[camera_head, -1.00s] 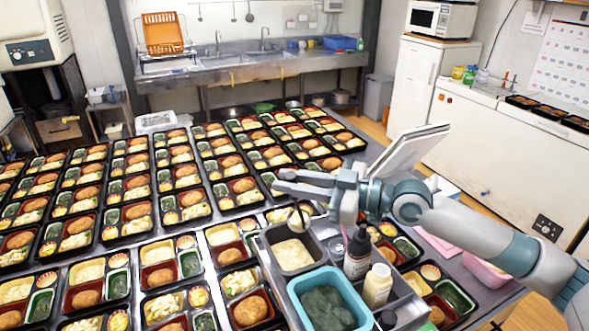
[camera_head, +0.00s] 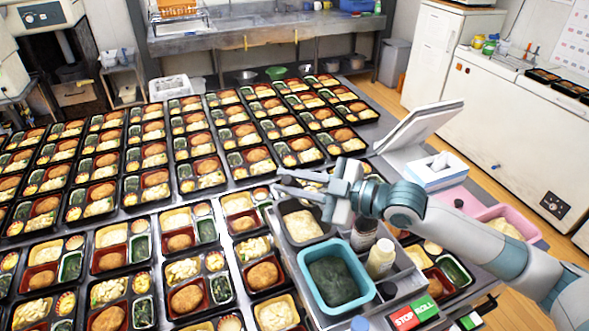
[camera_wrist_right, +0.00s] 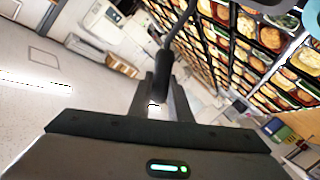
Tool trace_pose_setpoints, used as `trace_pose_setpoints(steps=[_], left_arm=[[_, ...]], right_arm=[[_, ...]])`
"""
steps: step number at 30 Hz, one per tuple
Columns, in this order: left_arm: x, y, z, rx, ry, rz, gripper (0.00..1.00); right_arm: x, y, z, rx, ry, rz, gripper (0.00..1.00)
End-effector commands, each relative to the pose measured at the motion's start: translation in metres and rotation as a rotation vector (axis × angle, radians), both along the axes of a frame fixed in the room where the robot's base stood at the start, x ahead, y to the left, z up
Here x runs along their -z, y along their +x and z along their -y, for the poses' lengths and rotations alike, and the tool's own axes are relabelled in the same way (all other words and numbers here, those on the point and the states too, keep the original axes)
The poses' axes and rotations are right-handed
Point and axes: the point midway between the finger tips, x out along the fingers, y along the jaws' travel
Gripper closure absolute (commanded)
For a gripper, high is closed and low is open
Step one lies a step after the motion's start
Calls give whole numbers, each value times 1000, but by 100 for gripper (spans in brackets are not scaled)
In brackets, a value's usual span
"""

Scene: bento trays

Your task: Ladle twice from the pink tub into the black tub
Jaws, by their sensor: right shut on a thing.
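My right gripper (camera_head: 283,183) is just beyond the black tub (camera_head: 302,243) in the head view. It is shut on the dark handle of the ladle (camera_wrist_right: 168,55), which rises from the jaws in the right wrist view. The ladle's bowl cannot be made out in either view. The black tub holds pale, creamy food. The pink tub (camera_head: 533,231) stands at the right, beyond my right forearm, with pale food in it. My left gripper is not in view.
A blue tub (camera_head: 364,312) with dark green food adjoins the black tub. A dark bottle (camera_head: 364,232) and a cream bottle (camera_head: 381,258) stand to the right. Rows of bento trays (camera_head: 213,280) fill the table. A tissue box (camera_head: 440,176) and a tilted panel (camera_head: 425,123) stand behind my arm.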

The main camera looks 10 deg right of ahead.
Motion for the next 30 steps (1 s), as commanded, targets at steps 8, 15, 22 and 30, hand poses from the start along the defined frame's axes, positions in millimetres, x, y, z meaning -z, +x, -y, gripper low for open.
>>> trace_pose_setpoints(steps=[8,15,22,30], left_arm=[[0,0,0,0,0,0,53],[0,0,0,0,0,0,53],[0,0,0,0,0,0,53],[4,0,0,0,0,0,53]], right_arm=[[13,-11,-13,-1,-98,87,100],[27,-18,-21,0,-183,161,100],[40,-25,-29,-1,-262,231,100],[58,-32,-37,0,-359,314,100]])
